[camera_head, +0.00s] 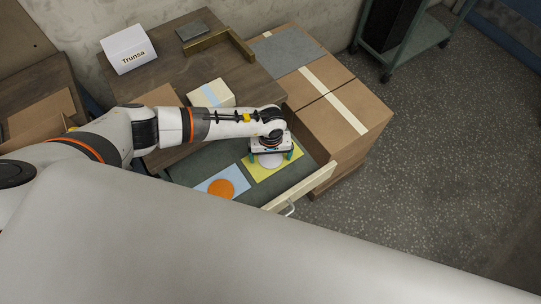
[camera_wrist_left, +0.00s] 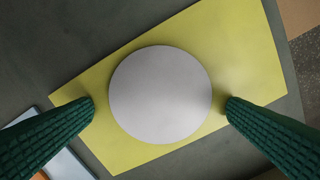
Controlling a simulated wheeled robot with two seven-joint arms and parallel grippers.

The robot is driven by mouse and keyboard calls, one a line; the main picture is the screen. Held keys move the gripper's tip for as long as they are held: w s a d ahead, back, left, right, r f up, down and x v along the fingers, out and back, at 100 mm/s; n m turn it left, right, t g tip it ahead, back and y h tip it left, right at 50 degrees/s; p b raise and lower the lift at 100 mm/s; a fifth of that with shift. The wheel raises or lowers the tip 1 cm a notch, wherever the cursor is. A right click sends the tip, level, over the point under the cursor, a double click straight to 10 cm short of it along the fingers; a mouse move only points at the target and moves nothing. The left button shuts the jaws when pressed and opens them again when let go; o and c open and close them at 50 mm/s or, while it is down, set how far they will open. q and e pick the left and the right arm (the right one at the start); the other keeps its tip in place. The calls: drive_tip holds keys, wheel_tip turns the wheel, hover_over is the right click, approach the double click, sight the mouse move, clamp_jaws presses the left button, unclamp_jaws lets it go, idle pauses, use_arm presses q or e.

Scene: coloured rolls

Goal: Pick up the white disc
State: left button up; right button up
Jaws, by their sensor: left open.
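The white disc (camera_wrist_left: 160,95) lies flat on a yellow sheet (camera_wrist_left: 235,50) inside an open drawer. In the head view the disc (camera_head: 270,160) shows partly, just below my left gripper (camera_head: 271,156). My left gripper is open, and in the left wrist view its two green fingers (camera_wrist_left: 160,112) stand on either side of the disc, with small gaps to it. I cannot tell how high the fingertips are above the sheet. My right gripper is not in view.
An orange disc (camera_head: 221,188) lies on a light blue sheet (camera_head: 203,186) left of the yellow sheet. The drawer front (camera_head: 301,188) has a handle. Cardboard boxes (camera_head: 345,112) stand to the right.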

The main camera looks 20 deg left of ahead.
use_arm(q)
drive_tip(key=shift+f, duration=0.1)
drive_tip(key=c, duration=1.1)
drive_tip(key=shift+o, duration=0.2)
